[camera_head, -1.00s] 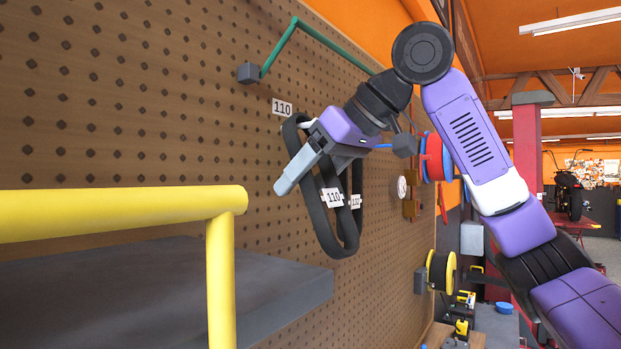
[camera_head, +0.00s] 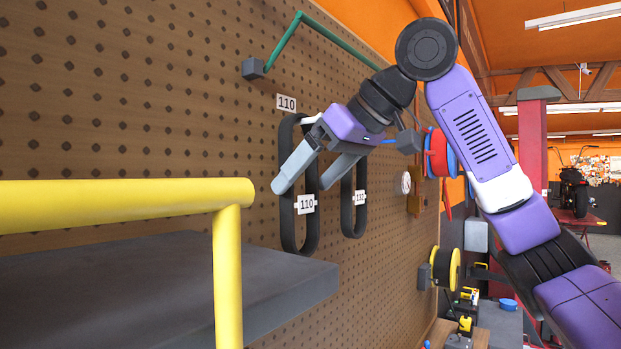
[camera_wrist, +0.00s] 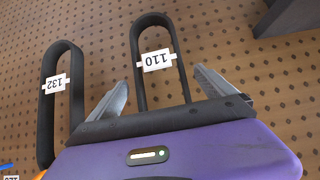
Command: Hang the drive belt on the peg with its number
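The black drive belt with a white 110 tag (camera_head: 287,225) hangs in a long upright loop at the white peg (camera_head: 311,119), just below the board label 110 (camera_head: 287,102). The contact at the top is partly hidden by my gripper. My gripper (camera_head: 305,186) is open in front of the belt. In the wrist view its fingers (camera_wrist: 160,80) stand wide apart on either side of the 110 belt (camera_wrist: 136,45), with visible gaps and nothing clamped.
A second black belt (camera_head: 348,225), tagged 132 in the wrist view (camera_wrist: 47,110), hangs to the right. A green bracket (camera_head: 284,42) juts out above. A yellow rail (camera_head: 120,203) and a dark shelf (camera_head: 150,275) fill the lower left. Spools (camera_head: 446,268) are further right.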

